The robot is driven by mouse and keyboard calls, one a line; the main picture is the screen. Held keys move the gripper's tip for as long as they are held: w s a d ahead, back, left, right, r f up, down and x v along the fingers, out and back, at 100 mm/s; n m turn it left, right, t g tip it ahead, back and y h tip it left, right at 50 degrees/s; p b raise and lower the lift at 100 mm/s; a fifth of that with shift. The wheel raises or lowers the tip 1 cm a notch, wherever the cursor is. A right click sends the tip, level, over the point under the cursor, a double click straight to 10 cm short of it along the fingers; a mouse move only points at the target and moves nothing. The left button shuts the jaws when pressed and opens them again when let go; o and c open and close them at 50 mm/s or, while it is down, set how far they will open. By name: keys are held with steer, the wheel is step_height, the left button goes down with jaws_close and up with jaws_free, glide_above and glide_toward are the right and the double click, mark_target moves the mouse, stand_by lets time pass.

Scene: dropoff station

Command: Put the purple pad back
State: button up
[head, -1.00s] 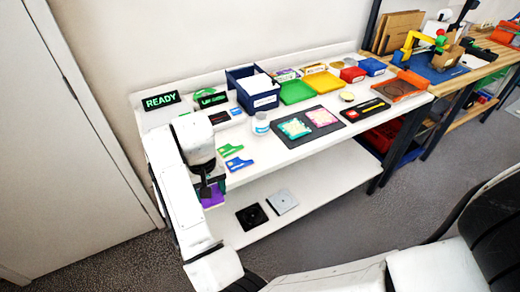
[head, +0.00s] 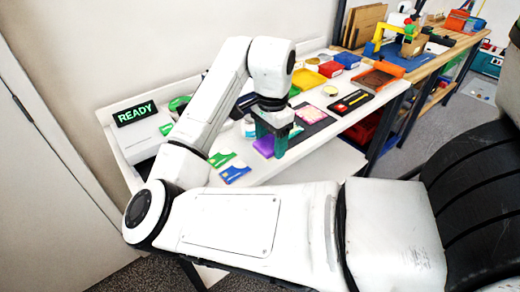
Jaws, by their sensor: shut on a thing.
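The purple pad (head: 264,146) is in my gripper (head: 272,141), held between its dark green fingers over the front part of the white table. The fingers cover part of the pad. A dark mat (head: 324,123) lies just right of and behind the gripper. A pink pad (head: 311,113) lies on this mat. The left part of the mat is mostly hidden by my gripper. I cannot tell whether the purple pad touches anything below it.
A green card (head: 221,159) and a blue card (head: 235,174) lie left of the gripper. A READY sign (head: 135,114) stands at the left. A black tray with a red and yellow tool (head: 350,102) lies to the right. My arm hides the back left of the table.

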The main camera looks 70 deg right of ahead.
steer(key=w+d+f, duration=0.1)
steer(key=d+f, duration=0.1)
steer(key=d, duration=0.1)
steer(key=w+d+f+b, duration=0.1)
steer(key=w+d+f, duration=0.1)
steer(key=d+f, duration=0.1)
steer(key=w+d+f+b, duration=0.1)
steer(key=d+f, duration=0.1)
steer(key=d, duration=0.1)
steer(key=shift+w+d+f, duration=0.2)
steer(key=shift+w+f, duration=0.1)
steer(key=shift+w, duration=0.05)
steer(key=shift+w+d+f, duration=0.2)
steer(key=shift+d+f, duration=0.25)
steer(key=shift+f, duration=1.7)
steer(key=shift+f, duration=0.1)
steer(key=o, duration=1)
